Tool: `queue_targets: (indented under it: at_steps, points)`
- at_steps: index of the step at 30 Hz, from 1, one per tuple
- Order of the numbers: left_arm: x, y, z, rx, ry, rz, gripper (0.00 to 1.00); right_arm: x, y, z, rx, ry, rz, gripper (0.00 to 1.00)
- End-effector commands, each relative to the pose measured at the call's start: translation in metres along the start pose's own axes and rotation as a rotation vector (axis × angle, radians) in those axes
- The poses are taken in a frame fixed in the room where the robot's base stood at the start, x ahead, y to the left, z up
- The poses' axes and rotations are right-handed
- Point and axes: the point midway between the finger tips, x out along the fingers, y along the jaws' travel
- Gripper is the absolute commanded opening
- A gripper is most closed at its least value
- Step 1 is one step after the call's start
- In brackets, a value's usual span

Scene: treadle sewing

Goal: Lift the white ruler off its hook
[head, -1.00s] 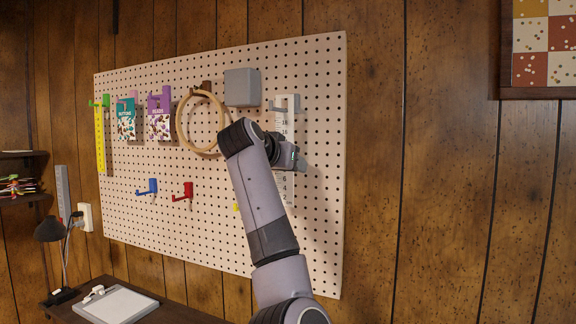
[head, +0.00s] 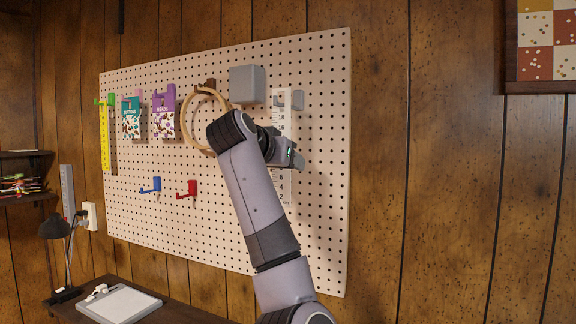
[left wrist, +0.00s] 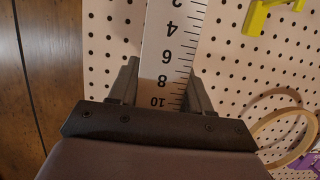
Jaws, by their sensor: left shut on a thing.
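The white ruler (head: 285,188) stands upright in front of the right side of the pegboard. In the left wrist view the ruler (left wrist: 173,45) runs between the two fingers of my left gripper (left wrist: 163,85), with marks 2 to 10 upside down. My right gripper is not in view.
A grey block (head: 247,85) and a wooden hoop (head: 190,125) are on the pegboard (head: 230,235), left of the ruler. Blue (head: 150,186) and red hooks (head: 187,190) sit lower. A yellow hook (left wrist: 258,14) shows in the wrist view.

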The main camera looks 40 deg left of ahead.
Motion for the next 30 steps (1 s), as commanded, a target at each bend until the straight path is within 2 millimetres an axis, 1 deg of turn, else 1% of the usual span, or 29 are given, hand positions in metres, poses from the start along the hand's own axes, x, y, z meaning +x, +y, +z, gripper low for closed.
queue_targets:
  at_steps: [30]
  points:
    - [-0.049, -0.001, 0.015, 0.000, 0.003, -0.002, 0.19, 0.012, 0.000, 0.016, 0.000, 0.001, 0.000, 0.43]
